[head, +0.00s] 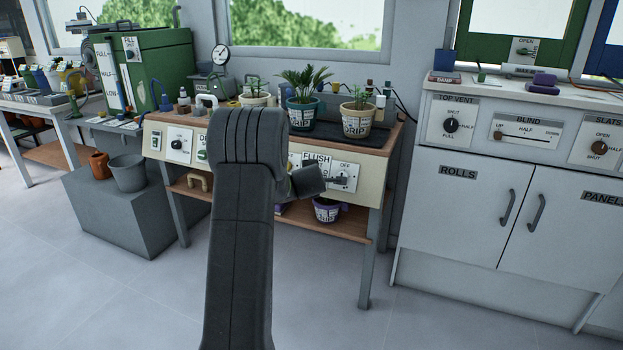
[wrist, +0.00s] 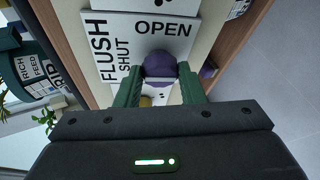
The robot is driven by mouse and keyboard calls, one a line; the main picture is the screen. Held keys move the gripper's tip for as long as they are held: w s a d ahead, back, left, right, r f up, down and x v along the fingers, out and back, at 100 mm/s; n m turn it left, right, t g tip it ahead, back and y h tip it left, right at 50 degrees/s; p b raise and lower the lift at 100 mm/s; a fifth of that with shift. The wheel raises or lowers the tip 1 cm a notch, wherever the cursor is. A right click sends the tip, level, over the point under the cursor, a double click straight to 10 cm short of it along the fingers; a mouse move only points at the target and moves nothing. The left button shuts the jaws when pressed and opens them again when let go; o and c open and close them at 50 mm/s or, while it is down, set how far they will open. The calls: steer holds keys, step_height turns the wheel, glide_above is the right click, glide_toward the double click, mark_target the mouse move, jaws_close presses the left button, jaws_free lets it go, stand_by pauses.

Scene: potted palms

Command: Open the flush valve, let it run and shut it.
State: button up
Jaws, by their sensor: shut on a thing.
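The flush valve's white plate (wrist: 110,50) fills the upper middle of the wrist view, turned on its side, with the words FLUSH, SHUT and OPEN. In the head view part of the FLUSH plate (head: 316,157) shows on the bench front, mostly behind my arm. My gripper (wrist: 160,76) has its green fingers closed on a rounded purple handle (wrist: 160,64) in front of the plate, close to the word OPEN. The rest of the valve is hidden, so I cannot tell its setting. In the head view my fingers are hidden behind my wrist.
A potted palm (head: 304,96) and a DRIP pot (head: 357,120) stand on the bench above. A purple pot (head: 326,209) is on the lower shelf. Floor is clear in front.

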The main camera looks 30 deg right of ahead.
steer(key=o, duration=1)
steer(key=shift+f, duration=0.1)
steer(key=p+v, duration=0.1)
steer(key=v, duration=1.3)
steer(key=shift+p, duration=0.4)
steer(key=shift+w, duration=0.1)
steer(key=b+x, duration=0.1)
steer(key=x, duration=1.2)
steer(key=shift+w+d+f+b, duration=0.15)
steer(key=shift+w+d+b, duration=0.05)
steer(key=shift+w+b, duration=0.15)
